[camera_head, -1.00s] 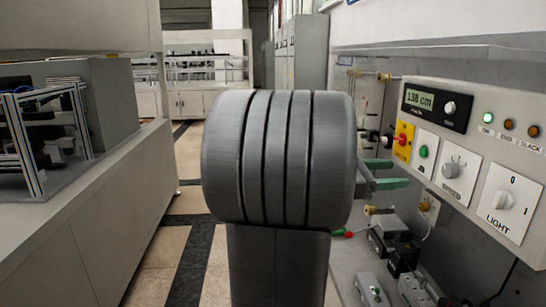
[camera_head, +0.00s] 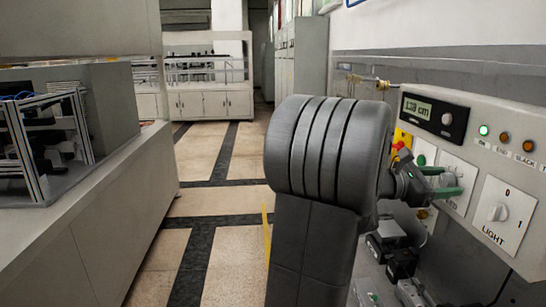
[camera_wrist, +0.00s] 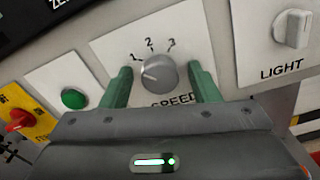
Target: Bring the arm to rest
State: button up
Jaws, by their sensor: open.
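My gripper (camera_head: 443,181) is at the wall control panel at the right of the head view, its green fingers open in front of the speed dial. In the wrist view my gripper (camera_wrist: 162,77) shows its two fingers spread on either side of the grey speed knob (camera_wrist: 160,72). The knob appears between the fingers, and I see no clear contact. I cannot tell how deep the fingers reach. My dark arm stands right of the middle in the head view and hides part of the panel.
The panel also has a light switch (camera_head: 498,212), a height display (camera_head: 418,107), a green button (camera_wrist: 74,98) and a red knob on a yellow plate (camera_wrist: 19,120). Black devices (camera_head: 401,262) sit below. A long grey bench (camera_head: 100,228) stands left; the floor (camera_head: 232,200) between is clear.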

jog(key=shift+a+m, duration=0.2)
jog(key=shift+m, duration=0.7)
jog(key=m, duration=0.6)
jog(key=shift+a+f, duration=0.1)
jog(key=shift+a, duration=0.2)
jog(key=shift+s+a+b, duration=0.15)
jog(key=shift+a+b, duration=0.35)
jog(key=shift+a, duration=0.7)
